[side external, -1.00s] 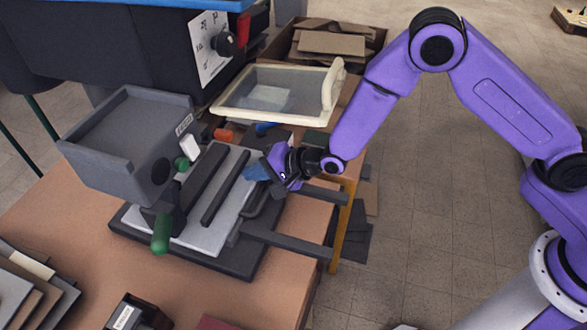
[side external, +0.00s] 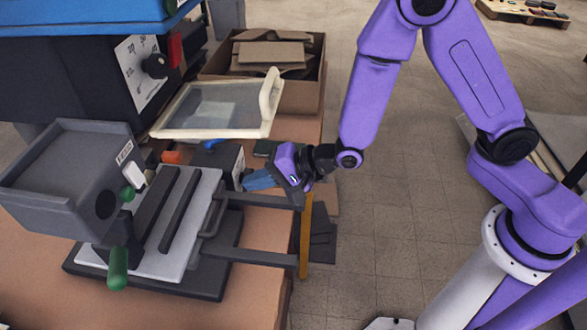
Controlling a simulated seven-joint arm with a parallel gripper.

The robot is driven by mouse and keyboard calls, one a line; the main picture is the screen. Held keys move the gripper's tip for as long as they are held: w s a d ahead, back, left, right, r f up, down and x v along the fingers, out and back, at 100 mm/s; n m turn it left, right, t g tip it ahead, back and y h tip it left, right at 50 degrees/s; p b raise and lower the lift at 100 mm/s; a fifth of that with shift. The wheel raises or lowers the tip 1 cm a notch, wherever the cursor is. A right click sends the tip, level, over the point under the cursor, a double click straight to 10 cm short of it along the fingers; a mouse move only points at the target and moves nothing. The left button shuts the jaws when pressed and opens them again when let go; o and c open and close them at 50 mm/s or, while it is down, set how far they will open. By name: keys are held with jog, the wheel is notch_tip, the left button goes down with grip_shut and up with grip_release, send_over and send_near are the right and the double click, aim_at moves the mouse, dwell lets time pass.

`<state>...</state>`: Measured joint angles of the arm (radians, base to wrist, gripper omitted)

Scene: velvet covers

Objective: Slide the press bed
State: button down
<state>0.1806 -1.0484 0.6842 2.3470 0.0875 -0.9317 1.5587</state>
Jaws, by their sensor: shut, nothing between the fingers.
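The press bed (side external: 198,212) is a pale grey plate with dark bars across it, in the side external view at lower left. It lies partly under the press's grey box-shaped head (side external: 65,170). A dark loop handle (side external: 212,218) is on the bed's right edge. Two dark rails (side external: 255,256) reach right from it to beyond the table edge. My gripper (side external: 248,181) has blue fingers that point left and are shut and empty. It is right of the bed near the far rail, apart from the handle. Exact height above the rail is unclear.
A cream-framed screen (side external: 215,107) lies behind the bed. A box of cardboard (side external: 275,65) stands at the back. A green-handled lever (side external: 118,268) sticks out at the front left. Dark sheets (side external: 322,235) lie beyond the table edge.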

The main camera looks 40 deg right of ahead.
jog(key=s+d+r+n+g+h, duration=0.2)
jog(key=s+d+r+n, duration=0.1)
jog(key=s+d+n, duration=0.4)
jog(key=s+d+r+n+g+h, duration=0.3)
jog(key=s+d+r+n, duration=0.1)
jog(key=s+d+n, duration=0.3)
jog(key=s+d+r+n+g+h, duration=0.3)
jog(key=s+d+n, duration=0.4)
jog(key=s+d, duration=0.3)
jog(key=shift+s+d+r+n, duration=0.15)
jog(key=shift+s+r+n, duration=0.2)
jog(key=shift+s, duration=0.55)
